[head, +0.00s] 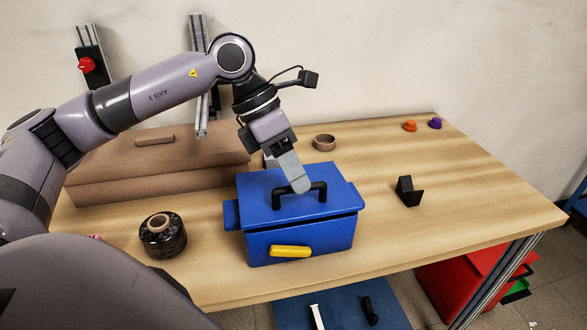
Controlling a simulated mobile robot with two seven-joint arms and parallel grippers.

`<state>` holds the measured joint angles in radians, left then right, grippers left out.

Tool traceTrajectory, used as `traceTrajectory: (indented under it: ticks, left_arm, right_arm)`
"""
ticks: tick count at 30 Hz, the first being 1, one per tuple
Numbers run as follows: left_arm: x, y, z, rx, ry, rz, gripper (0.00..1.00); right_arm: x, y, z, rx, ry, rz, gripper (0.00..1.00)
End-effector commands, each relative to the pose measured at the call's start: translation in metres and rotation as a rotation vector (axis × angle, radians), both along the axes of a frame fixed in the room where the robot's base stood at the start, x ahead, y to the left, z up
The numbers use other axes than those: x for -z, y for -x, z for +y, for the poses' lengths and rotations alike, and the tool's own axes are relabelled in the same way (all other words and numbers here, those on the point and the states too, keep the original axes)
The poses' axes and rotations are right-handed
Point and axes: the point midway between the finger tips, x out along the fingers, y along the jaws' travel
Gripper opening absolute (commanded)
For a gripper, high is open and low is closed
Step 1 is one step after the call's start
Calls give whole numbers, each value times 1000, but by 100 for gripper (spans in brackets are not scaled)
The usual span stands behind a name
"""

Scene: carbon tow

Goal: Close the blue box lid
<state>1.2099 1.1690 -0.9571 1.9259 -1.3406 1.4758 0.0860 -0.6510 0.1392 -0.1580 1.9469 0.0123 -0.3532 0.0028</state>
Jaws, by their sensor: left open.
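The blue box (325,238) stands near the front middle of the wooden table, with a yellow latch (290,251) on its front. Its blue lid (338,178) lies over the top, down or nearly down. A dark gap shows under the lid's front edge, wider toward the right. A black handle (322,190) sits on the lid. My left gripper (300,187) reaches down from above, open, its fingers at the handle and overlapping it in the picture. I cannot tell whether they touch the handle or lid. My right gripper is not in view.
A brown case (150,185) lies behind on the left. A black spool (162,240) stands left of the box. A brown ring (324,142) lies behind it. A black bracket (408,191) stands to the right; orange (410,126) and purple (435,123) pieces lie far right. The table's right side is mostly clear.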

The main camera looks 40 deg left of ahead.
Motion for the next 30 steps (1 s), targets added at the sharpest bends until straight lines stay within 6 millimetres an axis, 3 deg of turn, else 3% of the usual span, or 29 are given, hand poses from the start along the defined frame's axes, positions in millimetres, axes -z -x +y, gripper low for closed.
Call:
traceTrajectory:
  ticks: [8,12,30]
  left_arm:
    - [2,0,-1,1,-1,-1,40]
    - [2,0,-1,1,0,0,0]
    - [-14,-4,4,1,115,99,0]
  right_arm:
    - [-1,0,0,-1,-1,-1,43]
    - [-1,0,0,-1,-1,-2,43]
    - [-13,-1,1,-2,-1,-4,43]
